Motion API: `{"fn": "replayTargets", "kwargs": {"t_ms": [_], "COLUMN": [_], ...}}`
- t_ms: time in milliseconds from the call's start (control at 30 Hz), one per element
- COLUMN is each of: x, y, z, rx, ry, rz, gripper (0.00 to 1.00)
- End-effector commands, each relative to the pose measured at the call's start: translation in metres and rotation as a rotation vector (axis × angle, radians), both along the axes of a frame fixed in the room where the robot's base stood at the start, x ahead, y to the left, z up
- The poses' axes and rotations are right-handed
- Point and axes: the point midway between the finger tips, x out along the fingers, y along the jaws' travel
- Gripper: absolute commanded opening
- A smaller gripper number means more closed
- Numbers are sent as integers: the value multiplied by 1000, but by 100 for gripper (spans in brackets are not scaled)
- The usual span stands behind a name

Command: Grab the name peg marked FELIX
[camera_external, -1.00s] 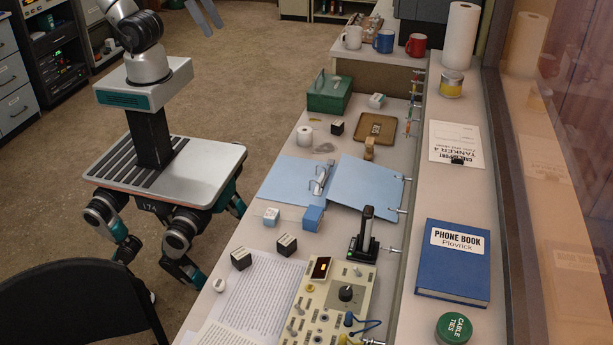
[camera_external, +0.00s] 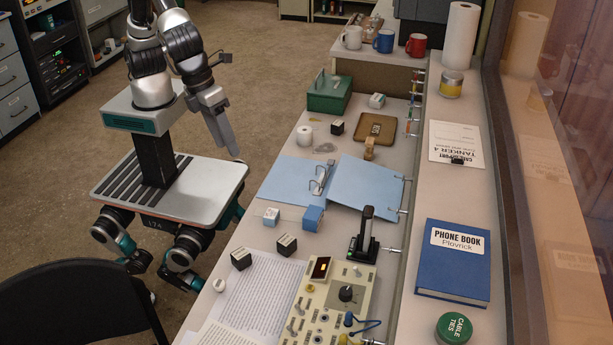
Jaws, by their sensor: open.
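No name peg marked FELIX can be made out; any lettering on the small items is too small to read. Several small blocks with pale faces lie on the desk: a dark one (camera_external: 241,259) and another dark one (camera_external: 287,245) near the printed sheets, a white and blue one (camera_external: 271,217) by the binder, a dark one (camera_external: 337,128) and a pale one (camera_external: 376,101) farther back. I cannot tell whether any is a name peg. My gripper (camera_external: 226,135) is open and appears empty, hanging left of the desk, apart from everything on it.
An open blue binder (camera_external: 366,188) covers the middle of the desk. Nearer are a black handset (camera_external: 365,232) and a cream control panel (camera_external: 338,300). A green box (camera_external: 328,94) and brown tray (camera_external: 388,128) stand farther back. A dark chair (camera_external: 75,305) is at front left.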

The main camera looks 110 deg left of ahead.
Motion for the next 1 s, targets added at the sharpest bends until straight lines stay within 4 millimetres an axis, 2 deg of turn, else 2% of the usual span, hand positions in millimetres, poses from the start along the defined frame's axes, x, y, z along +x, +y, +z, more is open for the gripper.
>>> {"fn": "replayTargets", "kwargs": {"t_ms": [33,100,200,300,433,567,800,1000], "x": [-2,-5,-16,-26,-29,-22,-2,11], "y": [-45,-93,-146,-178,-192,-192,-191,-191], "z": [-35,-62,-93,-111,-124,-144,-194,-223], "rx": [48,110,184,233,259,262,261,259], "ry": [-9,-35,-68,-92,-102,-101,-100,-101], "rz": [-179,-407,-656,-811,-887,-891,-886,-886], "gripper": [46,46,46,46,46,46,46,46]}}
